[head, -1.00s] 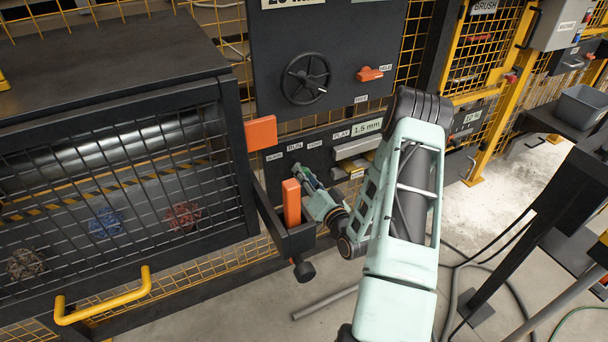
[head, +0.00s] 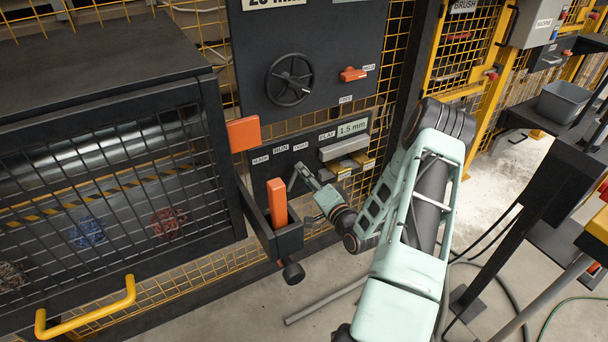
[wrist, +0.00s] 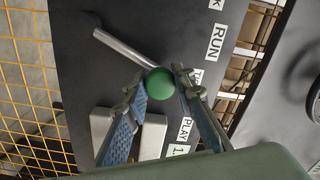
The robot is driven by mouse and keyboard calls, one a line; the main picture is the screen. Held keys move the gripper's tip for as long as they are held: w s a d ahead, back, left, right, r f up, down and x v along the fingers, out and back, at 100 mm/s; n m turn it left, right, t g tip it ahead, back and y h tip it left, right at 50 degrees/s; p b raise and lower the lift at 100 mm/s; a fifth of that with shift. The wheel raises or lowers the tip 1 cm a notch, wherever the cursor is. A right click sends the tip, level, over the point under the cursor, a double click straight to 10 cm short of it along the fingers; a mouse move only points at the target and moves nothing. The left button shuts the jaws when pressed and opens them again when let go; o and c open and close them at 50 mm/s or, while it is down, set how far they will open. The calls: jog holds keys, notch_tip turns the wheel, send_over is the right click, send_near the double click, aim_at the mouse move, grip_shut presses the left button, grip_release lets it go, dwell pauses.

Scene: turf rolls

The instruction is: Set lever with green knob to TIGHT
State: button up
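The green knob (wrist: 159,83) is a ball on the end of a grey metal lever (wrist: 122,47), seen in the wrist view against a dark panel. The lever slants from upper left down to the knob. The TIGHT label (wrist: 196,77) is partly covered by a finger. My gripper (wrist: 160,80) has its two fingers apart, one on each side of the knob; whether both touch it I cannot tell. In the head view my gripper (head: 304,176) is at the lower panel (head: 283,158), below its row of labels. The knob cannot be made out there.
In the wrist view the RUN label (wrist: 215,43) is above TIGHT and PLAY (wrist: 185,130) below. An orange block (head: 277,202) in a black holder stands close left of my gripper. A handwheel (head: 289,80) and orange handle (head: 353,74) are above.

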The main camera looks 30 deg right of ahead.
jog(key=o, duration=0.4)
jog(key=s, duration=1.2)
jog(key=shift+d, duration=0.3)
